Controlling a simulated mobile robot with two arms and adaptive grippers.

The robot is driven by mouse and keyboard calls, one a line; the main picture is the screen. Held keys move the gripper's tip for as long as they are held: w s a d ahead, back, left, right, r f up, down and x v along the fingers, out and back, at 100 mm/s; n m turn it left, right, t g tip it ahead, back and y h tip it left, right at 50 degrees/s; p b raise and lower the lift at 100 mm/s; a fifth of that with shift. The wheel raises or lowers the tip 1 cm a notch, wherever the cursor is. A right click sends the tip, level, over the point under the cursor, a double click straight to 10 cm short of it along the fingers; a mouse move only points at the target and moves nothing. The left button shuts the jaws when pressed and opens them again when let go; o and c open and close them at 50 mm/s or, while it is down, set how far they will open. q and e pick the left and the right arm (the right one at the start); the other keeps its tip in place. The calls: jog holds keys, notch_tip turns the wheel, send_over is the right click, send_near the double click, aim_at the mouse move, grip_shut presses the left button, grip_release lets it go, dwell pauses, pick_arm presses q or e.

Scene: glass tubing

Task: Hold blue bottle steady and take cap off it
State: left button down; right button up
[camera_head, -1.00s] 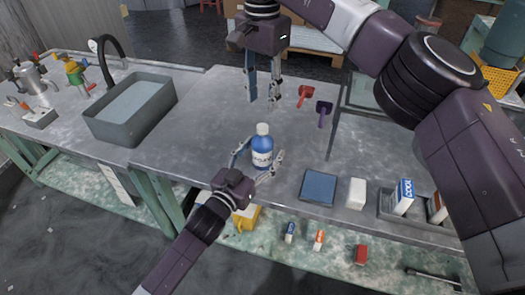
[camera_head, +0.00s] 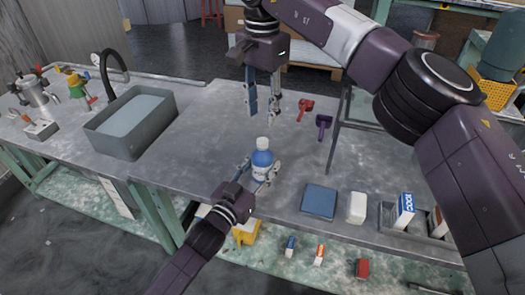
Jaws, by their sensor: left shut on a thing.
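A blue bottle (camera_head: 262,158) with a white label stands upright near the front edge of the grey workbench. Its white cap (camera_head: 263,143) sits on top. My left gripper (camera_head: 262,168) comes from the front and is shut on the blue bottle, one finger on each side. My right gripper (camera_head: 263,110) points down behind the bottle in the picture, with two separated fingers. It is open and empty, apart from the cap.
Red (camera_head: 305,109) and purple (camera_head: 323,126) scoop-like items lie right of my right gripper. A blue pad (camera_head: 319,200) and white block (camera_head: 357,207) lie front right. A grey sink basin (camera_head: 131,123) is at left. The bench between basin and bottle is clear.

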aim_at(263, 140)
jog(key=m, duration=0.5)
jog(key=shift+m, duration=0.3)
jog(key=m, duration=0.5)
jog(key=shift+m, duration=0.3)
jog(key=m, duration=0.3)
jog(key=shift+m, duration=0.4)
jog(key=m, duration=0.5)
jog(key=shift+m, duration=0.3)
jog(key=m, duration=0.3)
jog(key=shift+m, duration=0.3)
jog(key=m, duration=0.5)
jog(key=shift+m, duration=0.3)
jog(key=m, duration=0.5)
jog(key=shift+m, duration=0.3)
jog(key=m, duration=0.4)
jog(key=shift+f+m, duration=0.4)
jog(key=shift+f, duration=3.6)
